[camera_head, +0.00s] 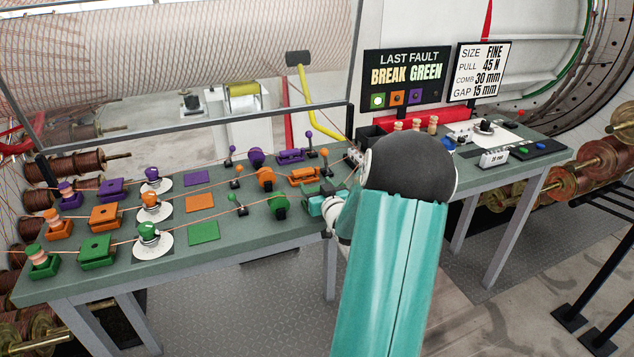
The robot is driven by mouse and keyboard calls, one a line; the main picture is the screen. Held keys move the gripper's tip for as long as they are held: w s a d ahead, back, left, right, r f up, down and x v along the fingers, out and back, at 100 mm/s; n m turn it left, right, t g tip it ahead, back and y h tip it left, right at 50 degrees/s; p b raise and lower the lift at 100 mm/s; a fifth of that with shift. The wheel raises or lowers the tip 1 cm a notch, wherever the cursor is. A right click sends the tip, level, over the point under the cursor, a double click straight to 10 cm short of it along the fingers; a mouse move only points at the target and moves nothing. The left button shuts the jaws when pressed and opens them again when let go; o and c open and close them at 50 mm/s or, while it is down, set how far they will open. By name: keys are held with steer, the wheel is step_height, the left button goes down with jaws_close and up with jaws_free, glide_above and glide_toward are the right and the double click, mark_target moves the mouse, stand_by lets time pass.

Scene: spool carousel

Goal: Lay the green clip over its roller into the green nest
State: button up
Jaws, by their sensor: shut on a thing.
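My gripper (322,206), with teal fingers, is at the right end of the green row. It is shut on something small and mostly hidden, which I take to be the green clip. The green roller (279,207) stands just left of the gripper. The green nest (314,190) is a dark green block right behind the fingers, partly covered by them. I cannot tell whether the clip touches the nest. A thin copper wire runs along the green row towards the roller.
Orange roller (265,178) and orange nest (303,175), then purple roller (256,157) and purple nest (290,156), stand behind. A green lever (238,205) is left of the green roller. A flat green pad (203,232) lies farther left. My arm hides the table's middle right.

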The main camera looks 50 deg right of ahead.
steer(key=shift+f, duration=0.1)
stand_by(0.3)
steer(key=shift+f, duration=0.9)
steer(key=o, duration=1.1)
steer(key=v, duration=1.3)
steer(key=shift+s+a, duration=0.15)
steer(key=shift+s, duration=0.25)
